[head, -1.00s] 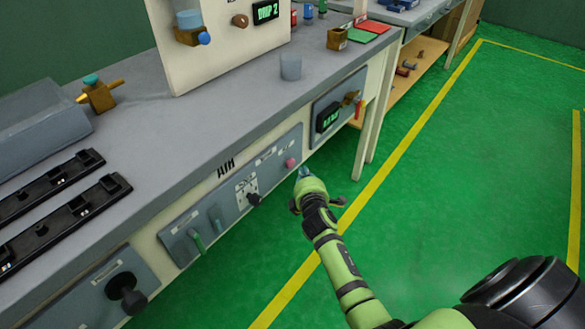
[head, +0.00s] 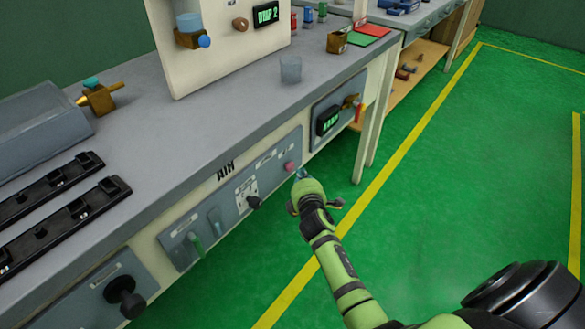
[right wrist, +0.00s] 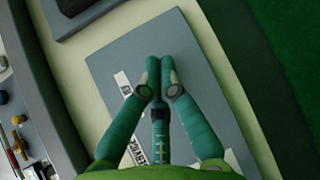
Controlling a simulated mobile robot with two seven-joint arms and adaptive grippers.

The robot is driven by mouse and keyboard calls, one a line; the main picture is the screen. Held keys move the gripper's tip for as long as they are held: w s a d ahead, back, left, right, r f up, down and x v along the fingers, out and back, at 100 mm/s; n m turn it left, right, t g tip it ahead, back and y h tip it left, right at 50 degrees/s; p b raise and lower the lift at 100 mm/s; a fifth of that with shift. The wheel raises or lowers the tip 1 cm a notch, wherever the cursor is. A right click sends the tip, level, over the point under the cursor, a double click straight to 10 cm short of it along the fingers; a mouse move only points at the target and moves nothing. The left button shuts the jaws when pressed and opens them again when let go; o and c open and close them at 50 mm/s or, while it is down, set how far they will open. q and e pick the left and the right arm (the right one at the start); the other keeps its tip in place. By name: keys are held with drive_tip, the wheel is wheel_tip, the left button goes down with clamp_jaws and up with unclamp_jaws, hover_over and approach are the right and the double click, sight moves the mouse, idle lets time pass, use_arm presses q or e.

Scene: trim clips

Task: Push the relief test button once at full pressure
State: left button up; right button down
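A small pink-red button (head: 290,166) sits at the right end of the grey AIR panel (head: 225,218) on the bench front. It is the likely relief test button; its label is too small to read. My right gripper (head: 301,174) is just right of and below the button in the head view, with a small apparent gap. In the right wrist view its teal fingers (right wrist: 157,68) are together at the tips, with nothing visible between them, over a grey panel (right wrist: 185,60) with white labels. No button shows in that view. My left gripper is not in view.
A black knob (head: 254,202) and green-handled lever (head: 197,244) are on the same panel. A digital display (head: 328,121) and red-handled valve (head: 358,112) are on the panel to the right. A grey cup (head: 290,69) stands on the bench. The green floor right of the bench is clear.

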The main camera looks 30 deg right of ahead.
drive_tip(key=shift+w, duration=0.15)
idle(0.5)
drive_tip(key=shift+w+a, duration=0.15)
drive_tip(key=shift+w, duration=0.1)
idle(0.4)
drive_tip(key=shift+w+a+b, duration=0.2)
drive_tip(key=shift+w+b, duration=0.15)
drive_tip(key=shift+w, duration=0.1)
drive_tip(key=shift+s, duration=0.1)
idle(0.6)
drive_tip(key=shift+s+d+p, duration=0.35)
drive_tip(key=shift+s+p, duration=0.15)
drive_tip(key=shift+s, duration=0.25)
